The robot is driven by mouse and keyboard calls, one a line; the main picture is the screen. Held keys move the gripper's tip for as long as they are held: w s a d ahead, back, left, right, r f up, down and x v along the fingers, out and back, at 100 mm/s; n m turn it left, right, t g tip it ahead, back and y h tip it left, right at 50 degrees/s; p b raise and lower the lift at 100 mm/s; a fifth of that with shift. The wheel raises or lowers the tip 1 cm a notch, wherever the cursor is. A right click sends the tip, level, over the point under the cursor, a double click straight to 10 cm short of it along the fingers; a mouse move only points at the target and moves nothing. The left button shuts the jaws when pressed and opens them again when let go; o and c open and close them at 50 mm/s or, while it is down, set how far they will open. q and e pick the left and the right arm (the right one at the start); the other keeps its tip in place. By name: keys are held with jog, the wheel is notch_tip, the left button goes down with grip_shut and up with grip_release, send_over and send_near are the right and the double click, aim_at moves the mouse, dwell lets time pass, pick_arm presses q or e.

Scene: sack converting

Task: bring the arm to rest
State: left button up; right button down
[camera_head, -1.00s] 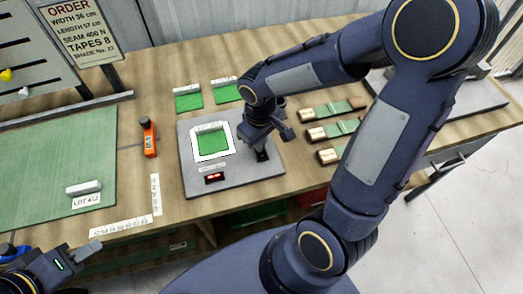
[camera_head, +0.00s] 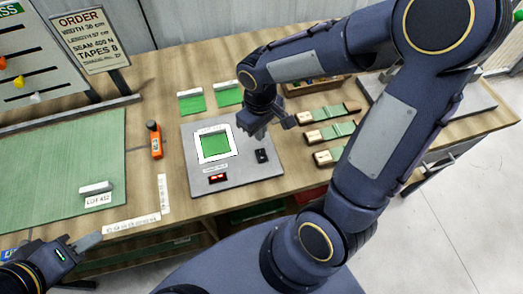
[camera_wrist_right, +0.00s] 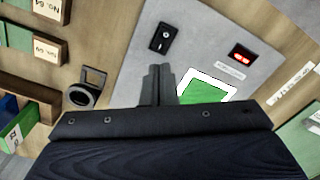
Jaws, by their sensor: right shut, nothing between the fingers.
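My right arm reaches in from the right in the head view. Its gripper (camera_head: 258,128) hangs over the grey panel (camera_head: 240,178), above and behind the black rocker switch (camera_head: 262,156). In the right wrist view the two fingers (camera_wrist_right: 158,84) are together with nothing between them. They stand clear of the switch (camera_wrist_right: 161,39), which is fully visible. The panel also carries a white-framed green swatch (camera_head: 215,144) and a lit red display (camera_head: 217,178). My left gripper (camera_head: 88,242) is at the lower left near the table's front edge; its jaw opening is not clear.
Several wooden-ended blocks with green strips (camera_head: 330,134) lie right of the panel. A black ring-shaped fixture (camera_wrist_right: 85,90) shows in the wrist view. An orange tool (camera_head: 155,140) and a green mat (camera_head: 55,165) lie left. An order sign (camera_head: 90,40) stands behind.

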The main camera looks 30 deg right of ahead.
dwell(0.4)
jog(key=s+r+m+t+y, duration=0.3)
jog(key=s+r+m+t, duration=0.2)
jog(key=s+r, duration=0.5)
jog(key=shift+s+a+t+y, duration=0.3)
jog(key=shift+s+a+y, duration=0.15)
jog(key=shift+s, duration=0.45)
